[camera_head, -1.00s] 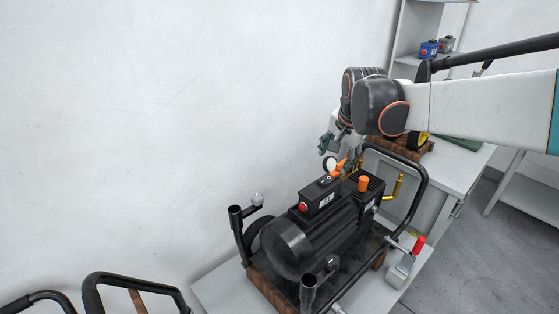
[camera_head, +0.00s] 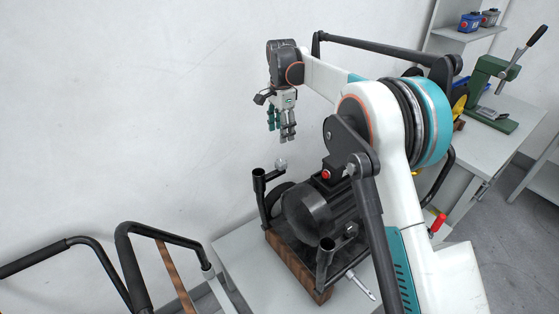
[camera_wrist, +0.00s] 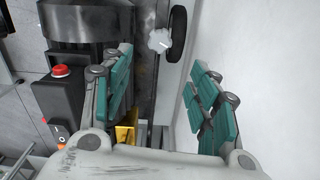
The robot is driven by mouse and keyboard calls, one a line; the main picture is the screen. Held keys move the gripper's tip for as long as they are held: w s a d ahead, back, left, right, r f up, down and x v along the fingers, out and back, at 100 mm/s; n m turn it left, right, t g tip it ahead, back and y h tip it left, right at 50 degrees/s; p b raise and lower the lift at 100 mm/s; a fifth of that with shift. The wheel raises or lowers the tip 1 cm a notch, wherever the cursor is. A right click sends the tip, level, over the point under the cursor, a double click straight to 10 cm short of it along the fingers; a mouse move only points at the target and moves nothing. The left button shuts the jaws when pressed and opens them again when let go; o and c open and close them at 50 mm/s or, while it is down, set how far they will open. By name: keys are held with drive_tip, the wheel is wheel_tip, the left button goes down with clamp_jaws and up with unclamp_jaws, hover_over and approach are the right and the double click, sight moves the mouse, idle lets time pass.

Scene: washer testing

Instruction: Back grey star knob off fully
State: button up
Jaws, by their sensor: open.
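The grey star knob (camera_head: 281,163) sits at the upper left corner of the black washer (camera_head: 315,210), on a bracket beside a black upright tube (camera_head: 259,186). It also shows in the wrist view (camera_wrist: 159,40) as a pale lobed knob, between and beyond the fingertips. My gripper (camera_head: 282,134) is open and empty, pointing down above the knob, with a gap between them. Its green-padded fingers (camera_wrist: 160,62) stand on either side in the wrist view. How far the knob is screwed on cannot be told.
The white wall stands close behind my gripper. A red button (camera_wrist: 61,71) on the washer's control box is to the left in the wrist view. A black-handled cart (camera_head: 140,270) stands front left. A green press (camera_head: 492,95) stands on the right bench.

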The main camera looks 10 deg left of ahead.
sight(281, 162)
wheel_tip(281, 162, down, 13)
drive_tip(key=b, duration=0.3)
drive_tip(key=shift+f, duration=0.15)
drive_tip(key=c, duration=1.1)
